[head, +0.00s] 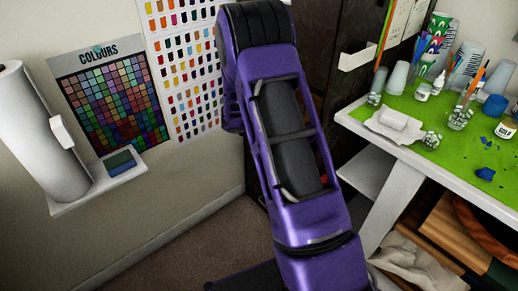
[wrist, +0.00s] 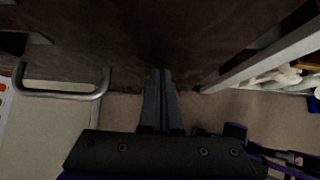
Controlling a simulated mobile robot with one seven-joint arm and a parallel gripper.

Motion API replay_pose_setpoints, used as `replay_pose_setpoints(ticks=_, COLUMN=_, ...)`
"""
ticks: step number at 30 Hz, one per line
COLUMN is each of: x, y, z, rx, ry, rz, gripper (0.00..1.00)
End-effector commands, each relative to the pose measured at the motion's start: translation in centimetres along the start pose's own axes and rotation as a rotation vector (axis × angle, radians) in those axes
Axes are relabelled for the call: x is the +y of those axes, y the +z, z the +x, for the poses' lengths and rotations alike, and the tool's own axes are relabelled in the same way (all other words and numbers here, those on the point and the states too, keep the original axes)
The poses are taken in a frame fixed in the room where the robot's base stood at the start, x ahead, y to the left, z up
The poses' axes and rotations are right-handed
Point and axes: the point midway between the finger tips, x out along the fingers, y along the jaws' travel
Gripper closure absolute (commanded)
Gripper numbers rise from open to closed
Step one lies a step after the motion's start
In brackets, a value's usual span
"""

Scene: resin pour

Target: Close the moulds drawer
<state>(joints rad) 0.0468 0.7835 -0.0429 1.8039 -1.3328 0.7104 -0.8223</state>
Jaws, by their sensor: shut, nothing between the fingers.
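In the wrist view, a dark brown panel (wrist: 120,50) fills the upper part. A bar-shaped metal handle (wrist: 62,96) sticks out at its left. I cannot tell from this view whether the panel is the moulds drawer's front or how far the drawer is out. My gripper (wrist: 160,72) is shut and empty. Its fingertips overlap the dark panel in the picture, to the right of the handle; I cannot tell if they touch it. In the head view, a dark cabinet (head: 325,55) stands behind my purple arm, which hides much of it and the gripper.
A white table (head: 440,165) with a green mat, cups and bottles stands at the right, with wooden pieces (head: 455,225) and pale cloth below. A small wall shelf (head: 95,188) holds a white roll (head: 35,130) at the left. Bare carpet (head: 190,245) lies between.

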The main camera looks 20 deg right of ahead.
Motion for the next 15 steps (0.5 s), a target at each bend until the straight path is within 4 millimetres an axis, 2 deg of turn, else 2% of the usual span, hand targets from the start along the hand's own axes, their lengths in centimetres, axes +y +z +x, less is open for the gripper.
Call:
replay_pose_setpoints(ticks=1, x=-0.1, y=1.2, z=1.0, rx=-0.002, ry=-0.003, rz=0.003, gripper=1.00)
replay_pose_setpoints(ticks=6, x=-0.1, y=4.0, z=3.8, rx=-0.001, ry=-0.002, rz=0.002, gripper=1.00)
replay_pose_setpoints(ticks=15, x=0.0, y=6.9, z=6.8, rx=0.000, ry=0.001, rz=0.000, gripper=1.00)
